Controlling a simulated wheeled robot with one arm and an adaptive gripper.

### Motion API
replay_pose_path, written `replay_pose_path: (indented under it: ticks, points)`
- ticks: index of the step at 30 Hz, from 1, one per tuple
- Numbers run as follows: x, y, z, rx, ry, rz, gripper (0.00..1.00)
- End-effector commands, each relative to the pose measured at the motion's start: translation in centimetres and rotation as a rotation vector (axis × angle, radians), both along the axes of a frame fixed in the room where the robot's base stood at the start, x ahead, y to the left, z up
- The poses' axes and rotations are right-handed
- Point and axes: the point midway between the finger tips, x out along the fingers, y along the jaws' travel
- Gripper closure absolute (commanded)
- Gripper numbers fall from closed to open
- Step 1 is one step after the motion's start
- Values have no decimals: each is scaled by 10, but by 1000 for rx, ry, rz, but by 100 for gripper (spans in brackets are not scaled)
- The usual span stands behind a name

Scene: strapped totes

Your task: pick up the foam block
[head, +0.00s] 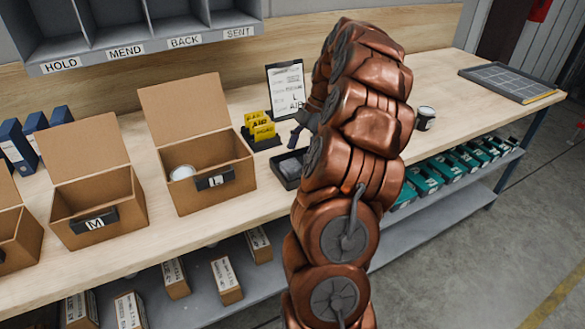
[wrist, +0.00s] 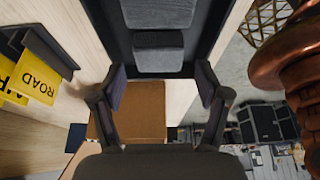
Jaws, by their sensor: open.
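Two grey, rough-faced blocks that look like foam, a nearer one (wrist: 158,52) and a farther one (wrist: 158,14), lie in a dark tray (wrist: 118,30) at the top of the wrist view. I cannot tell which is the task's foam block. In the head view the small black tray (head: 279,173) stands on the bench, its contents partly hidden by my arm. My gripper (wrist: 162,86) is open, its fingers apart with nothing held between them. In the head view the gripper (head: 296,138) is partly hidden by my arm, above the tray's back side.
Yellow cards (head: 260,127) stand behind the tray, with a clipboard sign (head: 285,88) nearby. An open carton marked L (head: 237,172) stands left of the tray; the carton marked M (head: 130,208) is farther left. A cup (head: 425,118) is to the right.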

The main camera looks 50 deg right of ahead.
Motion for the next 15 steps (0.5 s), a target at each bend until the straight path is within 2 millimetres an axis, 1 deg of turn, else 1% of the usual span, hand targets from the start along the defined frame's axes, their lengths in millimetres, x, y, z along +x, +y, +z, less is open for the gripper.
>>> replay_pose_path:
  ticks: [5,9,15]
  points:
    - [2,8,-10,3,3,1,25]
    - [4,16,-23,6,6,1,25]
    - [7,21,-39,2,3,0,25]
